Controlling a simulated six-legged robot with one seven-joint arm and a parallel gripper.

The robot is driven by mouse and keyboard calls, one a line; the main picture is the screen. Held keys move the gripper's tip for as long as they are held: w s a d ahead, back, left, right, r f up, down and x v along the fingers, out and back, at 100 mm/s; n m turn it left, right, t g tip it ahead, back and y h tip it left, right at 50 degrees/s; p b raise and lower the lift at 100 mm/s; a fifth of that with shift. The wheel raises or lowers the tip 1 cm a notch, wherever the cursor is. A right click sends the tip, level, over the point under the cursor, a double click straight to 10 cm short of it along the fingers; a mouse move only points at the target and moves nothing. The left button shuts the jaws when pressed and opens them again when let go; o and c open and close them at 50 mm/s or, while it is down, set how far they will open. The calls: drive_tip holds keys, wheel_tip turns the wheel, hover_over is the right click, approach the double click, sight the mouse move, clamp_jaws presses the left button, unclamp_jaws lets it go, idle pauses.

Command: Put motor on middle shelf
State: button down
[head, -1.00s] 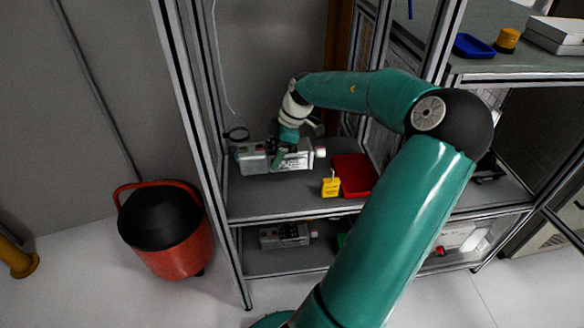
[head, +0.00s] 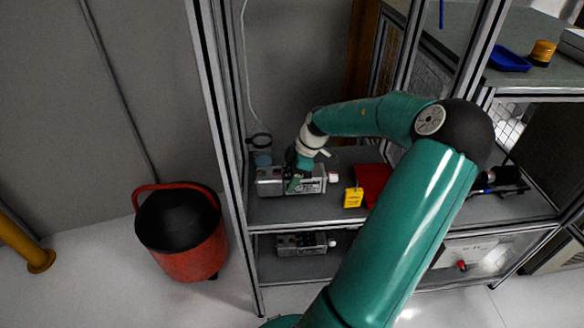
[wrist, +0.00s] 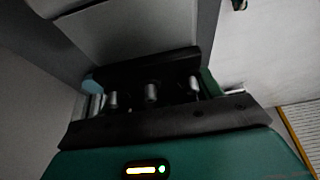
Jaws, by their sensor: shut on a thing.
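The motor (head: 314,183), a grey box-shaped unit with a light knob at its right end, is at the left of the middle shelf (head: 290,210) in the head view. My gripper (head: 294,182) is shut on it from above, near the middle of its length. The motor looks about level. Whether its underside touches the shelf or is just above it, I cannot tell. In the wrist view, silver studs (wrist: 151,92) show between the dark jaws of my gripper (wrist: 152,98); most of the held body is hidden.
A similar grey unit (head: 302,243) sits on the lower shelf. A yellow tag or lock (head: 353,197) and a red bin (head: 373,180) stand right of the motor. The frame post (head: 225,165) is close on the left. A red bucket (head: 183,245) stands on the floor.

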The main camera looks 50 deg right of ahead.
drive_tip(key=shift+w+d+f, duration=0.1)
drive_tip(key=shift+w+f, duration=0.05)
drive_tip(key=shift+f, duration=1.75)
drive_tip(key=shift+c, duration=1.6)
unclamp_jaws()
drive_tip(key=shift+f, duration=0.15)
drive_tip(key=v, duration=1.2)
